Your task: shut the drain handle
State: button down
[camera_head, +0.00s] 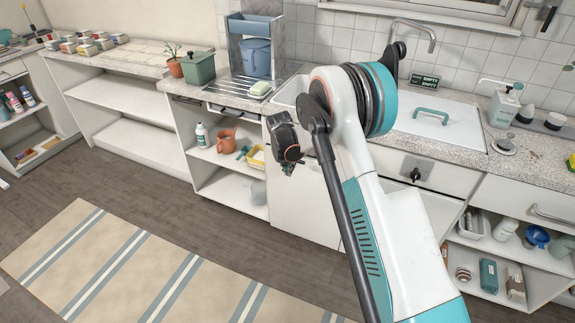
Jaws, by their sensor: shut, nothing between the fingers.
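A small black handle (415,175) sits on a grey metal plate on the white front panel, right of my arm and below the lid; it looks like the drain handle. Whether it stands open or shut is too small to tell. The white washer lid (408,121) with a teal grip (431,115) lies flat in the counter above it. My gripper (289,170), dark and shut with nothing in it, hangs in front of the counter left of my white arm. It is well left of the black handle and apart from it. My arm hides part of the cabinet front.
Open shelves (228,184) with an orange watering can (226,141) stand left of my gripper. Another open shelf with bottles is at the lower right. A drawer pull (551,215) juts out at the right. The striped rug (130,262) and floor in front are clear.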

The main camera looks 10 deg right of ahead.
jog(key=w+d, duration=0.1)
jog(key=w+d+b, duration=0.1)
jog(key=w, duration=0.1)
jog(key=shift+w+d+f, duration=0.1)
jog(key=shift+d+f, duration=0.05)
jog(key=shift+f, duration=0.2)
jog(key=w+d, duration=0.2)
jog(key=w, duration=0.1)
jog(key=shift+w+d, duration=0.25)
dwell(0.3)
